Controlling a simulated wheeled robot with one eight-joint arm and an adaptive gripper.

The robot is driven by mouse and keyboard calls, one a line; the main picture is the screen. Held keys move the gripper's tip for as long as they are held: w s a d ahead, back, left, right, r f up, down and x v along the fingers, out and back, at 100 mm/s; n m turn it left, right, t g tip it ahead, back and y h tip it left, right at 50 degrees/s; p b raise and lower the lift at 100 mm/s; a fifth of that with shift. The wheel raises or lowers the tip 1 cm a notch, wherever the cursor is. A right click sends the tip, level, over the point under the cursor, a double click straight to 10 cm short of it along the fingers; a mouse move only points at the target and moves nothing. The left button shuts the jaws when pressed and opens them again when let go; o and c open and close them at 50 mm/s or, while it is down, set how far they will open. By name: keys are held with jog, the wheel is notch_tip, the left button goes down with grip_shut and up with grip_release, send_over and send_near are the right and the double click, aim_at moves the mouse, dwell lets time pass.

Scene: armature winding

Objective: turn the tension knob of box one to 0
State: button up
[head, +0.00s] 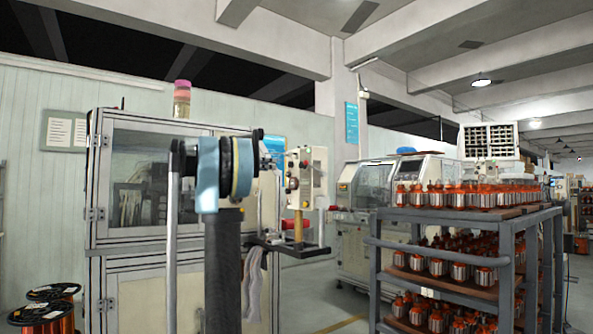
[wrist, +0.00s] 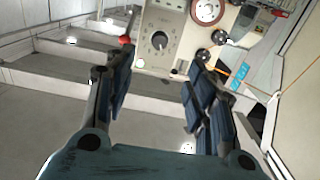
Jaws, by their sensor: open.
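A cream tension box (wrist: 172,18) is at the top of the wrist view, tilted in the picture. Its round black tension knob (wrist: 160,40) has a pale pointer mark and a printed scale around it. The scale numbers are too small to read. My gripper (wrist: 165,60) is open and empty, its two dark fingers apart on either side of the knob in the picture. No contact with the knob shows. In the head view a cream box (head: 306,180) stands on a bracket right of my arm.
Black rollers (wrist: 220,37), a red-rimmed dial (wrist: 207,10) and a red ball (wrist: 125,40) surround the knob. In the head view, a winding machine cabinet (head: 140,260) stands behind my arm. A rack (head: 465,216) of orange armatures stands right; copper spools (head: 45,312) are lower left.

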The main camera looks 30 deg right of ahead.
send_near(300, 165)
jog(key=d, duration=0.9)
jog(key=shift+w+d+f, duration=0.1)
jog(key=shift+w+f, duration=0.05)
jog(key=shift+w, duration=0.25)
jog(key=c, duration=1.1)
